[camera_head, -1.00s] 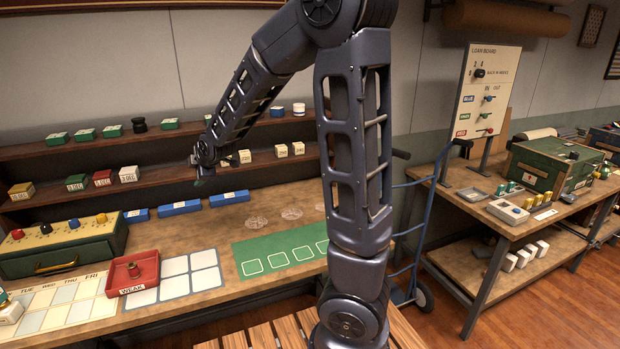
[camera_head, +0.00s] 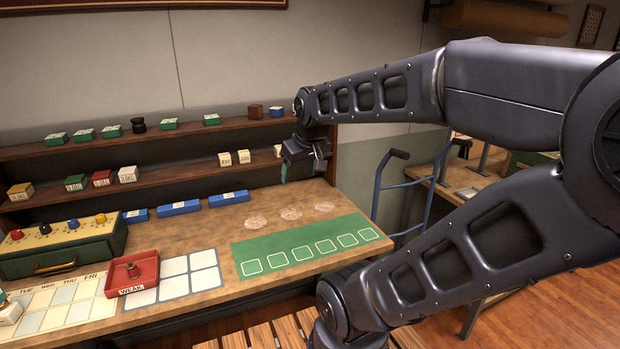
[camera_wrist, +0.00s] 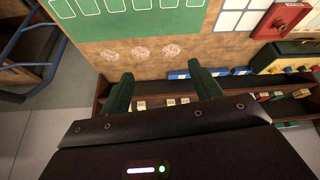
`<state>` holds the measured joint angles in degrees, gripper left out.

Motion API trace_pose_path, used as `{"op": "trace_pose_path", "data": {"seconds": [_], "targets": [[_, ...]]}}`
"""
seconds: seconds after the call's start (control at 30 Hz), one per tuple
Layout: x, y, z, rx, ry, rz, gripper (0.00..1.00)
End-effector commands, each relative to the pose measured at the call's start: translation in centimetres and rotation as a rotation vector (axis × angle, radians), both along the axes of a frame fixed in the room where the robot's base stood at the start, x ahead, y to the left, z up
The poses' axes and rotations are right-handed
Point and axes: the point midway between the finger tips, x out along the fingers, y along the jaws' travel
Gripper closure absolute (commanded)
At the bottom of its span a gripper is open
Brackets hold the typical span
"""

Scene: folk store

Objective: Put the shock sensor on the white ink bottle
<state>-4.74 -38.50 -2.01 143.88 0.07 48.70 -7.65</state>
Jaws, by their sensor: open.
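My gripper (camera_head: 303,168) is open and empty, in front of the right part of the shelves and above the back of the bench. In the wrist view its two green fingers (camera_wrist: 163,90) are spread apart, with small pale boxes on the shelf showing beyond them. I cannot tell which item is the shock sensor; small cream boxes (camera_head: 243,157) stand on the lower shelf, left of my gripper. No white ink bottle is recognisable now. The white round container seen earlier at the right of the upper shelf is hidden behind my arm.
The upper shelf (camera_head: 75,150) holds green boxes, a black item (camera_head: 138,125), a brown block (camera_head: 255,111) and a blue item (camera_head: 276,112). Blue trays (camera_head: 179,208), a green mat (camera_head: 305,250) and a red tray (camera_head: 133,272) lie on the bench. A hand truck (camera_head: 405,190) stands right.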

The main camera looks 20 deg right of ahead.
Motion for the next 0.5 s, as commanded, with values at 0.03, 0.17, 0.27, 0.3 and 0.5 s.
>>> {"op": "trace_pose_path", "data": {"seconds": [0.03,0.17,0.27,0.3,0.5], "targets": [[-1.3,-0.5,0.0,0.008,0.011,-0.051,0.37],[-3.4,-1.0,-0.2,0.023,0.041,-0.14,0.37],[-4.1,-1.1,-0.3,0.028,0.053,-0.172,0.37],[-4.2,-1.2,-0.3,0.029,0.055,-0.178,0.37],[-4.2,-1.1,-0.3,0.029,0.055,-0.178,0.37]]}}
